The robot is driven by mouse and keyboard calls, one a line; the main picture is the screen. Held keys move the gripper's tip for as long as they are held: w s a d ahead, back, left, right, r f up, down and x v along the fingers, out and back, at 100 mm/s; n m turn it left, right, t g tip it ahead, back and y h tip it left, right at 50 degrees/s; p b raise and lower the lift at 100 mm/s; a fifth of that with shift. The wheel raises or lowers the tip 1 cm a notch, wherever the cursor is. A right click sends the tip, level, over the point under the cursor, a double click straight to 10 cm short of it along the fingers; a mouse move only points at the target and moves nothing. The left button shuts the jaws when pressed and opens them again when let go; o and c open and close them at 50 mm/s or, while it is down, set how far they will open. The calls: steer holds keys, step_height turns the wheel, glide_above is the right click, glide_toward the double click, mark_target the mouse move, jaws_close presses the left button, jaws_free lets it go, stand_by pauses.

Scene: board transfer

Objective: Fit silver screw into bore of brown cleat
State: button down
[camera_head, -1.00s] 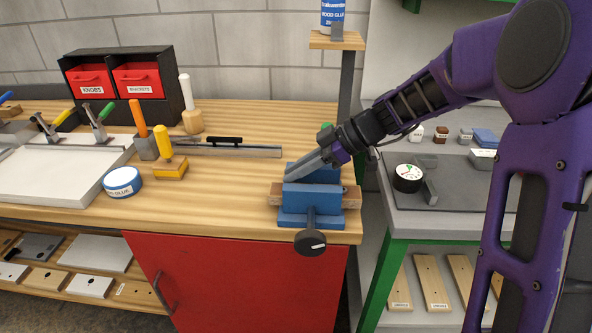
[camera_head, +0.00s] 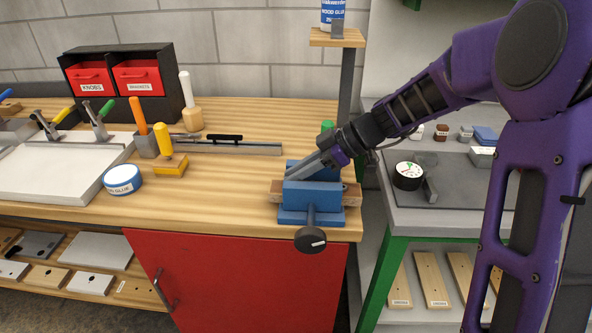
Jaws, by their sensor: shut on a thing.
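A brown wooden bar, seemingly the brown cleat (camera_head: 352,196), is clamped level in the blue vise (camera_head: 312,214) at the front right of the workbench. Its ends stick out on both sides of the jaws; its bore cannot be made out. My gripper (camera_head: 290,175) reaches in from the right, tilted down to the left, with its grey fingertips at the left part of the vise top, over the bar. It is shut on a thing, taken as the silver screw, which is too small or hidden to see. Whether it touches the bar cannot be told.
A black-handled metal straightedge (camera_head: 230,147), a yellow-handled tool (camera_head: 170,162) and a blue-and-white glue tin (camera_head: 122,180) lie left of the vise. A grey post (camera_head: 347,90) rises behind it. The bench between is clear. A grey side table (camera_head: 430,215) stands right.

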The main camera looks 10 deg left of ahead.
steer(key=shift+f, duration=0.55)
steer(key=c, duration=0.7)
jaws_free()
steer(key=p+v, duration=0.1)
steer(key=v, duration=1.6)
steer(key=shift+d+p, duration=0.25)
steer(key=shift+p, duration=0.1)
steer(key=shift+r, duration=0.1)
